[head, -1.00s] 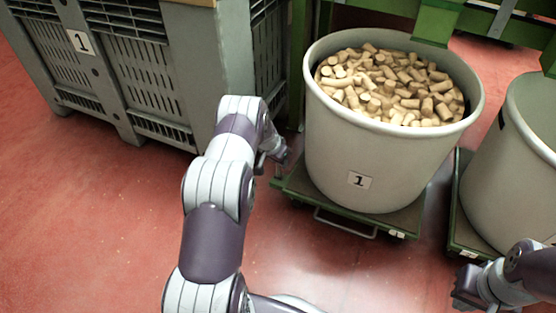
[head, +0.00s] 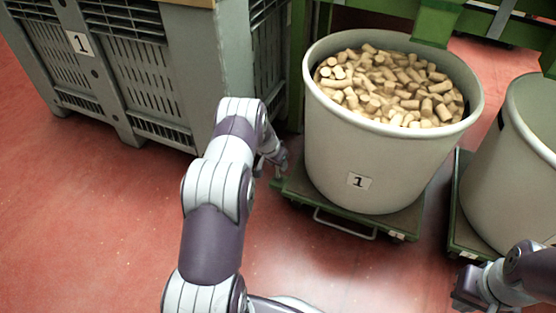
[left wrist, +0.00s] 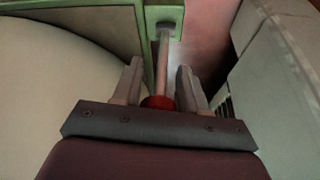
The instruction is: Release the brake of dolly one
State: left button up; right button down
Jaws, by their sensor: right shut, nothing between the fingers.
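Dolly one (head: 385,231) is a green dolly with a metal handle loop and a small label at its front edge. It bears a grey tub (head: 395,165) marked 1. My left gripper (head: 279,165) is low at the dolly's back left corner, small and partly hidden by its wrist. In the left wrist view, a metal lever (left wrist: 165,60) with a red knob (left wrist: 158,102) runs from a green bracket (left wrist: 165,22) between the two separated fingers of my left gripper (left wrist: 160,75). Whether they touch the knob is unclear. My right gripper (head: 462,297) is shut and empty at the lower right.
Cork stoppers (head: 390,88) fill the tub. A grey slatted crate (head: 125,75) marked 1 stands close left of the dolly. A second grey tub (head: 510,175) on a green dolly (head: 462,235) stands close on the right. The red floor (head: 90,220) at front left is clear.

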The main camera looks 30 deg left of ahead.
pick_arm(q)
jog(key=shift+o, duration=0.5)
jog(key=shift+f, duration=0.25)
jog(key=shift+r, duration=0.35)
jog(key=p+v, duration=0.6)
jog(key=v, duration=0.6)
jog(key=shift+o, duration=0.2)
jog(key=shift+s+r, duration=0.1)
